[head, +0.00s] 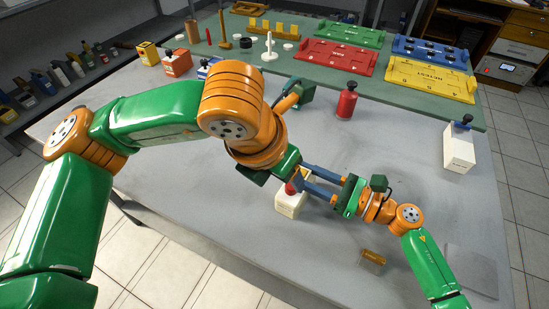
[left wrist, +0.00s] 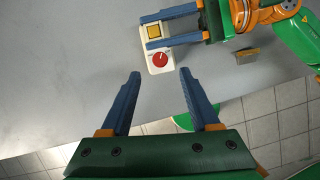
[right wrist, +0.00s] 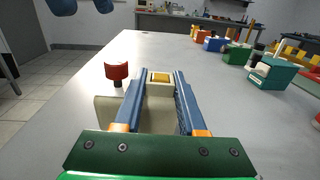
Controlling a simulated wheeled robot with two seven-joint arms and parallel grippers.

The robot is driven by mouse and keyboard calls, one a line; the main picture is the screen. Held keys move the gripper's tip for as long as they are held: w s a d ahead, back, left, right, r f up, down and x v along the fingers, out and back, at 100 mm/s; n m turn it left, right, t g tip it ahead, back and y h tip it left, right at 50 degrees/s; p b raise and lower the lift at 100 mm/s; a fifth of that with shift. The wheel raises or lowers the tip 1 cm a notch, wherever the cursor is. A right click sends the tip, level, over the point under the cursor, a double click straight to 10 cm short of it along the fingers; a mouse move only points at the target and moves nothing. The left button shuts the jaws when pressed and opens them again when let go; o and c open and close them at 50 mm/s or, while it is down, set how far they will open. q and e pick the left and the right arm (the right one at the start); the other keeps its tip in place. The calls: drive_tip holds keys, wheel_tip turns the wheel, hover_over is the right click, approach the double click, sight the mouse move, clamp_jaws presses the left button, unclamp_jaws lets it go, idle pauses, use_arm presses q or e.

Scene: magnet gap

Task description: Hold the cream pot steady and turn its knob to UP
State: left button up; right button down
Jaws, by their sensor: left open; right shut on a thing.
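The cream pot (head: 289,208) is a small cream block on the grey table, with a red knob (head: 291,188) on top. In the left wrist view the pot (left wrist: 149,50) shows the round red knob (left wrist: 160,60) beside a yellow square (left wrist: 154,31). My right gripper (right wrist: 160,76) is shut on the pot, its blue fingers along both sides of the yellow-topped part. The red knob also stands at left in the right wrist view (right wrist: 117,71). My left gripper (left wrist: 160,73) is open and empty, with the knob just beyond its fingertips. The knob's marking is too small to read.
A red bottle (head: 347,103) stands behind the pot. A white box with a blue knob (head: 459,150) is at the right. A small brass-coloured piece (head: 373,257) lies near the front edge. Coloured trays (head: 340,57) lie on the green mat at the back.

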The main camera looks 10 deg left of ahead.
use_arm(q)
drive_tip(key=v, duration=0.6)
